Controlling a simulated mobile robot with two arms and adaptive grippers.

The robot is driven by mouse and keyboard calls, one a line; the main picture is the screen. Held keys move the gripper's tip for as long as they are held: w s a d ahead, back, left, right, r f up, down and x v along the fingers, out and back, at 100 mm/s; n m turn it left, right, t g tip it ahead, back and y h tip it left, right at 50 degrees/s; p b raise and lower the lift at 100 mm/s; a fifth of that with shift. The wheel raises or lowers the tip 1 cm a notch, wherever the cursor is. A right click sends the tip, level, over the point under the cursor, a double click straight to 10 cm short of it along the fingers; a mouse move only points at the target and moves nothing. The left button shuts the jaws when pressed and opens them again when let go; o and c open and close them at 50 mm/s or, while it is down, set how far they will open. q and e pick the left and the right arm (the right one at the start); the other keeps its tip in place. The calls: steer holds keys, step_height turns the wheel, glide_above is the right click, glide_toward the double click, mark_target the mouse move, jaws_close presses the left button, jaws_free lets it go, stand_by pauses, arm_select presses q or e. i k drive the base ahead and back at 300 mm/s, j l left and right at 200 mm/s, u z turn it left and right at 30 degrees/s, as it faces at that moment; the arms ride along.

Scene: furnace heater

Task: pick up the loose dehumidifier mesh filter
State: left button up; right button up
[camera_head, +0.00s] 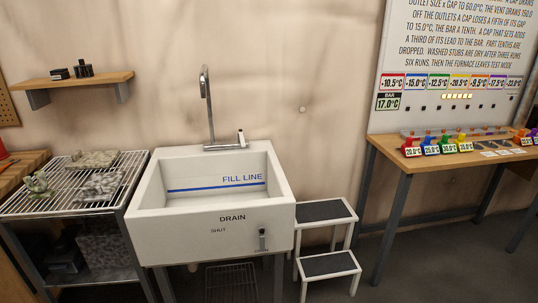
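No piece here can be told for certain as the dehumidifier mesh filter. On the wire rack (60,207) at the left lie a flat grey-beige piece (92,159), a mottled grey piece (101,186) and a small greenish object (38,184). A larger mottled grey piece (100,246) stands on the shelf below, partly hidden by the rack. Neither of my grippers shows in the head view.
A white sink (216,222) with a tap (207,105) stands in the middle. A white step stool (329,263) is to its right. A wooden table (420,158) with coloured tagged pieces (432,147) stands at the right. A wall shelf (80,81) is at upper left.

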mark_target(100, 182)
steer(key=i+j, duration=0.65)
steer(key=i, duration=0.3)
steer(key=j+z, duration=0.2)
steer(key=j, duration=0.25)
steer(key=k, duration=0.05)
